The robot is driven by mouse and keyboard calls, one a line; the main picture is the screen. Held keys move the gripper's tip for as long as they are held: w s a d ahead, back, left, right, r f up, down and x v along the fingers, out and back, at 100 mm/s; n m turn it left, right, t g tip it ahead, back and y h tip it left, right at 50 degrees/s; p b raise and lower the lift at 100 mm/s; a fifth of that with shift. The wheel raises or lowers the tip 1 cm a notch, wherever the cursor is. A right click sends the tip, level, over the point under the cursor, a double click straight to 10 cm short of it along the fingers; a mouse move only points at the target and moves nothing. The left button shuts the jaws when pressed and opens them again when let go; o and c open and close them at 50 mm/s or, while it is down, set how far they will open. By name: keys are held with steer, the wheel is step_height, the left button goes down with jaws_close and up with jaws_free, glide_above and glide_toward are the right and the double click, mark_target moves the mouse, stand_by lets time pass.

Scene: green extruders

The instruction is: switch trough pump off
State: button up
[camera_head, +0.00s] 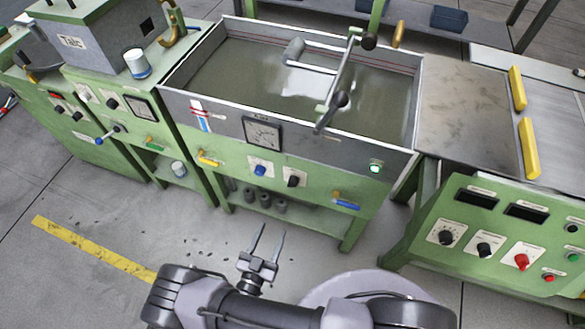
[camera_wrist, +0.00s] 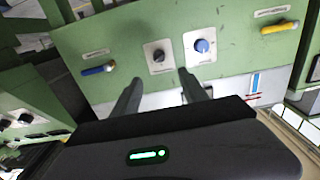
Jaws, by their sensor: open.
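The water trough (camera_head: 192,62) stands in the middle on a green frame. Its front panel carries a blue knob (camera_head: 260,170), a black knob (camera_head: 293,181) and a lit green lamp (camera_head: 375,168). The labels are too small to read, so I cannot tell which control is the trough pump's. My gripper (camera_head: 271,229) is open and empty, in front of the panel. In the wrist view, which is upside down, the black knob (camera_wrist: 158,56) and blue knob (camera_wrist: 203,46) lie beyond my fingers (camera_wrist: 162,77), apparently untouched.
A yellow valve lever (camera_head: 209,158) and a blue one (camera_head: 346,205) flank the knobs. A gauge (camera_head: 262,133) is above. A green control console (camera_head: 490,235) stands at right, green machines (camera_head: 100,130) at left.

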mark_target(291, 187)
steer(key=b+x, duration=0.4)
steer(key=x, duration=1.3)
steer(key=shift+s+d+b, duration=0.1)
steer(key=shift+b, duration=0.3)
jaws_close()
steer(key=n, duration=1.1)
steer(key=shift+d+n, duration=0.1)
steer(key=shift+n, duration=0.3)
